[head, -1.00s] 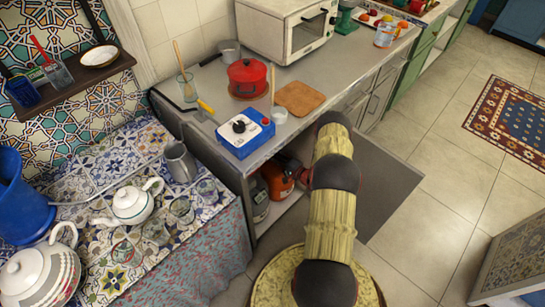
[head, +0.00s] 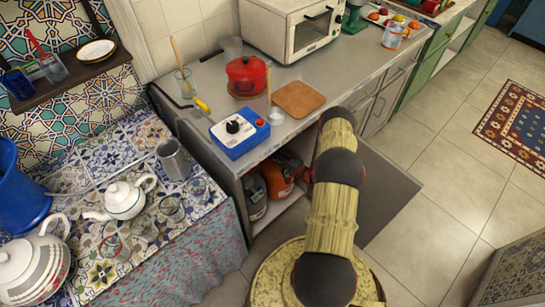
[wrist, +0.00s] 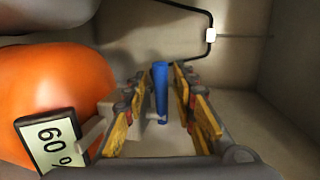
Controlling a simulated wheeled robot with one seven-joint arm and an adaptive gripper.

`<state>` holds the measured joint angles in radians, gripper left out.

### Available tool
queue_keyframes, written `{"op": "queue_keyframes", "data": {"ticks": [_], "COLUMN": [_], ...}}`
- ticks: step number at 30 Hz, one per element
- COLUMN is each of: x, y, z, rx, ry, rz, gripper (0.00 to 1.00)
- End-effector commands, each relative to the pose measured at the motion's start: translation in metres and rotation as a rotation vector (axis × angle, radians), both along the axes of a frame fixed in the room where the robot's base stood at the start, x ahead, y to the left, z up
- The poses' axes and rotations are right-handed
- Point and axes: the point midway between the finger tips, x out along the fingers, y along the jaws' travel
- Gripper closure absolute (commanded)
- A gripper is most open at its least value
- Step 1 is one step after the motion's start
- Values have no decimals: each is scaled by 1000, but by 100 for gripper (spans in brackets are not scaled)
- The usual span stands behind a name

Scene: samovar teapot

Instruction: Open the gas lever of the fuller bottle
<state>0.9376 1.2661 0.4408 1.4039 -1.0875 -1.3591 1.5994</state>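An orange gas bottle (head: 277,174) stands in the open cabinet under the counter, beside a grey bottle (head: 254,196). In the wrist view the orange bottle (wrist: 45,85) fills the left side, and a tag with "60 %" (wrist: 50,140) shows in front of it. A blue lever (wrist: 160,88) stands upright between the fingers of my gripper (wrist: 160,100). My gripper is open, with a finger on each side of the lever and gaps visible at both sides. In the head view my arm hides the gripper and the lever. No reading for the grey bottle is visible.
The cabinet walls (wrist: 285,70) enclose the gripper closely, and a black hose (wrist: 207,20) runs along the back. The counter (head: 325,75) is above, with a blue stove (head: 238,132) and a red pot (head: 246,75). A tiled table (head: 190,215) with teapots stands left.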

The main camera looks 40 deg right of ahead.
Motion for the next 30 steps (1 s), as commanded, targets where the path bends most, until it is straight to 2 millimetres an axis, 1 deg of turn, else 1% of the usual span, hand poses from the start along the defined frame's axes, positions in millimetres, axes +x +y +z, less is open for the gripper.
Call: {"op": "queue_keyframes", "data": {"ticks": [7, 11, 14, 24, 27, 30], "x": [0, -6, -18, -84, -99, -109], "y": [0, -2, -4, -14, -16, -16], "z": [0, 2, 4, 17, 20, 22], "rx": [-1, 0, -1, 0, 0, 1], "ry": [-1, 0, 0, -1, -1, 0], "rz": [0, -1, -3, -4, -3, -1], "gripper": [72, 72, 72, 72, 72, 72]}}
